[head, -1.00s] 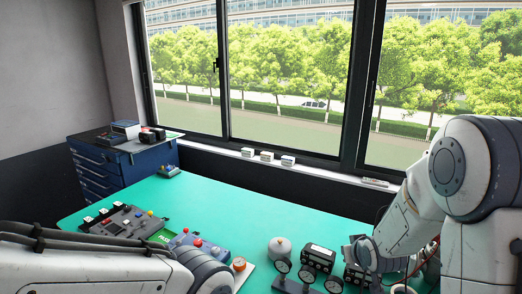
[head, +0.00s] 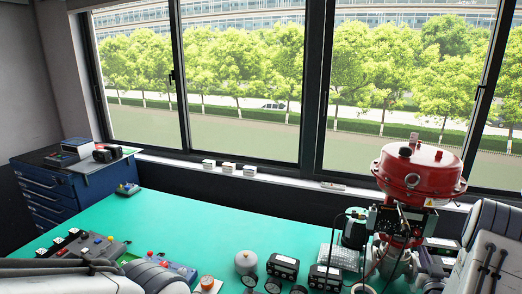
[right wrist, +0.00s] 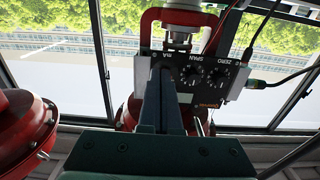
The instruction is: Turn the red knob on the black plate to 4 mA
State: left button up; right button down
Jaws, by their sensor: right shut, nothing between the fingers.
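The black plate (right wrist: 205,75) shows upside down in the right wrist view, with ZERO, SPAN and mA markings and several small dials. In the head view the black plate (head: 398,220) sits below the red domed valve actuator (head: 418,172). My right gripper (right wrist: 168,68) is shut and empty, its fingers reaching up in front of the mA side of the plate. I cannot tell whether the fingers touch it. The red knob cannot be made out; the fingers cover part of the plate. My left gripper is out of view; only its arm shows at the lower left.
Cables run from the plate's side in the right wrist view. A blue cabinet (head: 60,190) stands at the left. The table's middle is clear.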

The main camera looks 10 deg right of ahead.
jog(key=b+x, duration=0.1)
jog(key=x, duration=0.2)
jog(key=shift+w+d+f, duration=0.1)
jog(key=shift+w+d, duration=0.05)
jog(key=shift+w, duration=0.25)
jog(key=shift+w+d+b, duration=0.15)
jog(key=shift+w+b, duration=0.15)
jog(key=shift+r, duration=0.45)
jog(key=shift+w, duration=0.1)
dwell(0.4)
jog(key=shift+w+a+r+b, duration=0.15)
jog(key=shift+a+b, duration=0.3)
jog(key=shift+b, duration=0.35)
jog(key=shift+f+b, duration=0.5)
jog(key=shift+b, duration=0.1)
jog(key=b, duration=0.1)
send_near(414, 235)
jog(key=shift+d+f, duration=0.1)
jog(key=shift+f, duration=0.1)
